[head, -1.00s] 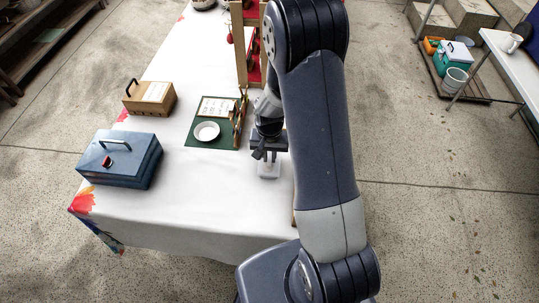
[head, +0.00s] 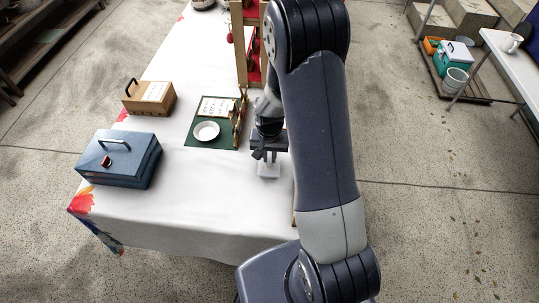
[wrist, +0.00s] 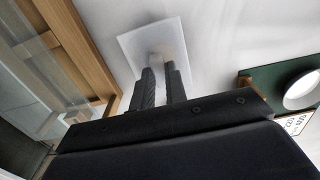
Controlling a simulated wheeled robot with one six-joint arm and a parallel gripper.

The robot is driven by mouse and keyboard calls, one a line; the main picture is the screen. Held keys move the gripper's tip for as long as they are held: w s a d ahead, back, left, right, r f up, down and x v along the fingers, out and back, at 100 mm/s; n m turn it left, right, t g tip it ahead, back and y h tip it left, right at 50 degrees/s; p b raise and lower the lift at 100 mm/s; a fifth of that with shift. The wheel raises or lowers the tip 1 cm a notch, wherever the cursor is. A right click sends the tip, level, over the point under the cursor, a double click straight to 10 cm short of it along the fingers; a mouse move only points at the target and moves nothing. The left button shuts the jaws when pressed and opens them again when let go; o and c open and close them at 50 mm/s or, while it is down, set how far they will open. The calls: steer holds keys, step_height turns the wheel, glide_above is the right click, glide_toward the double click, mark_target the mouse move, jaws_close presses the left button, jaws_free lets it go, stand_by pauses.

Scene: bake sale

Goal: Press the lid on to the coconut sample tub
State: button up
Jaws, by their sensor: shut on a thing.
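My gripper (head: 267,158) is low over the near right part of the white table. Its two dark fingers (wrist: 165,82) are shut on the upright grip of a pale, square, translucent lid (wrist: 138,45). The lid lies roughly flat below the fingertips, and it also shows as a small whitish piece in the head view (head: 268,172). I cannot make out the coconut sample tub apart from the lid. I cannot tell whether anything is under the lid or whether it touches the table.
A wooden-framed, clear-paned piece (wrist: 75,45) stands close to the lid. A green mat (head: 193,141) with a white dish (head: 206,131) lies beyond the gripper. A blue box (head: 120,162) and a wooden box (head: 150,99) are at the left. The near middle tablecloth (head: 205,190) is clear.

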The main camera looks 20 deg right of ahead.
mark_target(270, 159)
steer(key=o, duration=0.8)
steer(key=shift+r, duration=0.1)
steer(key=shift+r+p, duration=1.6)
steer(key=shift+r, duration=0.8)
